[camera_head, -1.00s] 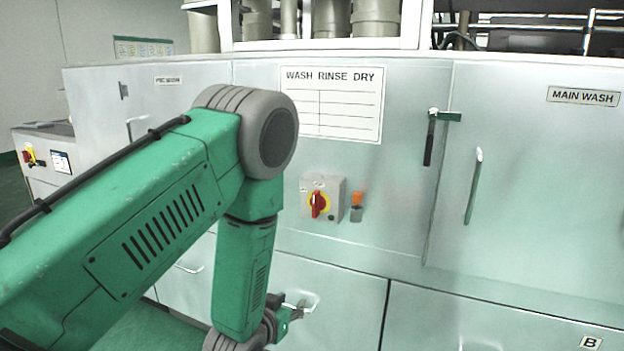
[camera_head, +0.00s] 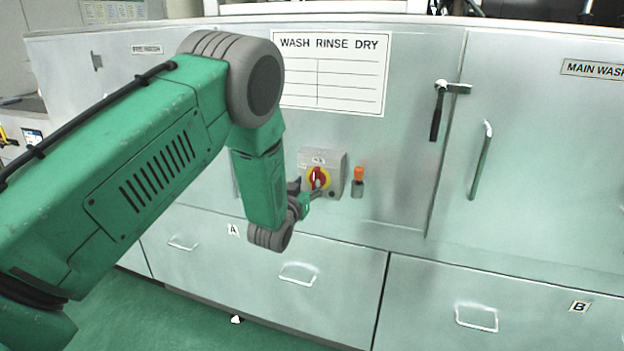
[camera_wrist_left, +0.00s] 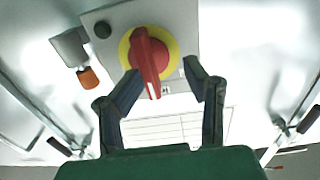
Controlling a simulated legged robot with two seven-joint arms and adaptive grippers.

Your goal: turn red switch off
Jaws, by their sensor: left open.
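The red switch (camera_head: 318,177) is a rotary knob on a yellow disc, fixed to a grey box (camera_head: 336,160) on the machine's front panel. It looks roughly upright in the head view. My left gripper (camera_head: 309,190) is at the lower left of the box, in front of the knob's lower part. In the left wrist view the red knob (camera_wrist_left: 150,60) appears at the top centre, slightly tilted. The open fingers of my left gripper (camera_wrist_left: 163,80) lie one to each side of it. Whether they touch it, I cannot tell. My right gripper does not show.
An orange-topped fitting (camera_head: 358,180) sits just right of the box. A black latch handle (camera_head: 437,110) and a door handle (camera_head: 480,160) are further right. Drawers with wire handles (camera_head: 298,274) are below. A chart sign (camera_head: 333,72) is above.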

